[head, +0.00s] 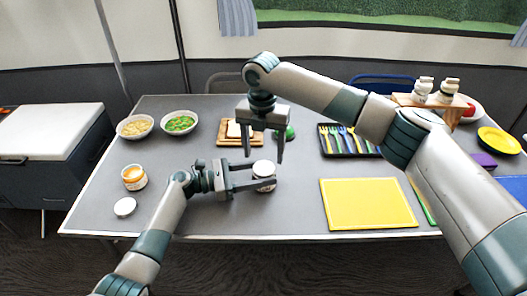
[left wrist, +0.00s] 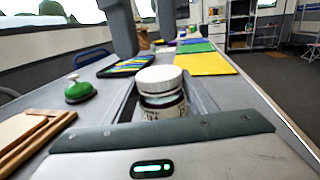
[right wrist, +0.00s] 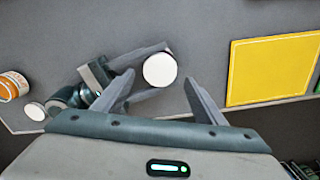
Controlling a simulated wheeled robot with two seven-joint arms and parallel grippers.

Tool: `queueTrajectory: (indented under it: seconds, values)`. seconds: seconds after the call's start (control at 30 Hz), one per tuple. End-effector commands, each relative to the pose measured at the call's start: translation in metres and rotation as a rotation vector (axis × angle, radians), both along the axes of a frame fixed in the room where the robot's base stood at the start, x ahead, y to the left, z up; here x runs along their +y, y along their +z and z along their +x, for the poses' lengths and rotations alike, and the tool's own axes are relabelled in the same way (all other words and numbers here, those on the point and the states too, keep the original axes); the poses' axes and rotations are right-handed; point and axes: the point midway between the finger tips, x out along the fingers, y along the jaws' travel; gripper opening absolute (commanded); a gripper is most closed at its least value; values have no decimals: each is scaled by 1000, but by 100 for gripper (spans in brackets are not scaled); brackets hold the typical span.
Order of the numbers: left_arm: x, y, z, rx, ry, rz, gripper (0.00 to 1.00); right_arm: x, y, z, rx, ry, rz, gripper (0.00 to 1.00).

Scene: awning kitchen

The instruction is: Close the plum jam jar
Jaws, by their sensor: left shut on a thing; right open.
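The plum jam jar (head: 264,183) stands upright near the table's front edge, with a white lid (head: 264,168) on top. In the left wrist view its dark body (left wrist: 163,104) shows under the lid (left wrist: 159,78); I cannot tell whether the lid is tight. My left gripper (head: 268,184) is shut on the jar's body from the left. My right gripper (head: 264,157) is open and points down above the jar. In the right wrist view the lid (right wrist: 160,70) lies between and beyond the open fingers, apart from them.
An open orange jar (head: 134,178) and a loose white lid (head: 125,207) are at the left. Two bowls (head: 180,123), a wooden board (head: 238,139), a green bell (left wrist: 78,92) and a cutlery tray (head: 340,152) stand behind. A yellow board (head: 368,204) lies at the right.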

Motion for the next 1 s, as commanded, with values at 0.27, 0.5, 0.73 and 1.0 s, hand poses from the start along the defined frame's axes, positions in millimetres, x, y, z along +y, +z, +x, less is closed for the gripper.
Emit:
queueTrajectory:
  seconds: [0.27, 0.5, 0.73, 1.0]
  values:
    - [0, 1, 0, -1, 0, -1, 0, 0, 22, 1, 0, 167, -1, 65]
    - [0, 1, 0, -1, 1, -1, 0, 0, 34, 0, 4, 287, -3, 65]
    - [0, 1, 0, -1, 0, -1, 0, 0, 34, 0, 5, 289, -3, 65]
    - [0, 1, 0, -1, 0, -1, 0, 0, 26, 0, 6, 287, -3, 65]
